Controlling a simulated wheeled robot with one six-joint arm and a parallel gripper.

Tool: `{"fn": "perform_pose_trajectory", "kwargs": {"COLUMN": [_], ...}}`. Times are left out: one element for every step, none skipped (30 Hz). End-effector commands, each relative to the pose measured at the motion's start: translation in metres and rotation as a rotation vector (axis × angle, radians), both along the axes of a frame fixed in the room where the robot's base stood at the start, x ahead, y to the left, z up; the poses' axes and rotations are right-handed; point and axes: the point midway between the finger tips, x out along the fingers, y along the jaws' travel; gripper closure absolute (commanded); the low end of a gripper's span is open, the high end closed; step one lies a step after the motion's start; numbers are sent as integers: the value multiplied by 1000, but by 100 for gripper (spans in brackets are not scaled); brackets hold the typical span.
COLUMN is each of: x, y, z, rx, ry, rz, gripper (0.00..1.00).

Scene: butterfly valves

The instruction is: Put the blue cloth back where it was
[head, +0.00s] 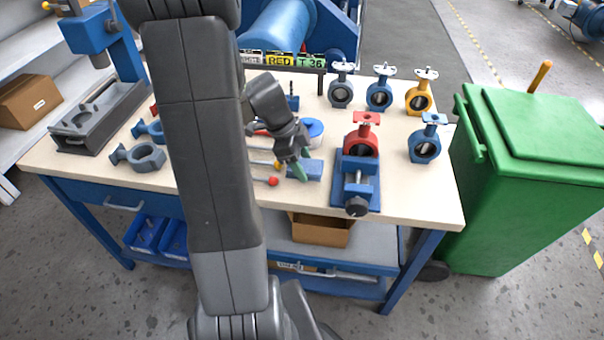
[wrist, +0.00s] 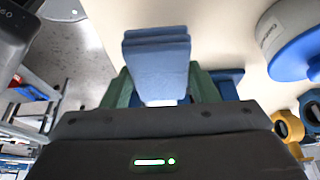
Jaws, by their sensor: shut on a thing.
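The blue cloth (wrist: 157,62) is a folded light-blue pad in the wrist view. It is between the green fingers of my gripper (wrist: 162,90), which are shut on it. In the head view my gripper (head: 298,166) is over the front middle of the workbench (head: 400,190), left of the vise. The cloth (head: 312,168) shows there as a small blue piece at the fingertips, partly hidden by them. I cannot tell whether it touches the bench top.
A blue vise (head: 357,190) with a red valve (head: 361,138) stands just right of my gripper. A blue-rimmed tin (wrist: 285,40) is close by. Several valves stand at the back right, including a yellow one (head: 418,98). A green bin (head: 530,170) stands at the bench's right end.

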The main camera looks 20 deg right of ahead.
Motion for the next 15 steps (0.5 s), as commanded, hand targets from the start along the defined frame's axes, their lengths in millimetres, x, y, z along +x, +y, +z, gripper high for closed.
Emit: {"fn": "perform_pose_trajectory", "kwargs": {"x": [-1,-1,-1,-1,-1,-1,-1,-1,0,0,0,0,0,0,0], "y": [0,0,0,0,0,0,0,0,0,0,0,0,0,0,0], "z": [-5,-8,-13,-18,-22,-28,-32,-34,-36,-36,-36,-35,-35,-35,-35], "rx": [0,1,2,1,1,1,2,2,1,0,0,0,0,0,0], "ry": [2,2,3,5,5,5,5,3,1,0,0,0,0,0,0], "rz": [0,1,2,1,1,1,1,1,1,1,1,1,1,1,1], "gripper": [67,67,67,67,67,67,67,67,67,67,67,67,67,67,67]}}
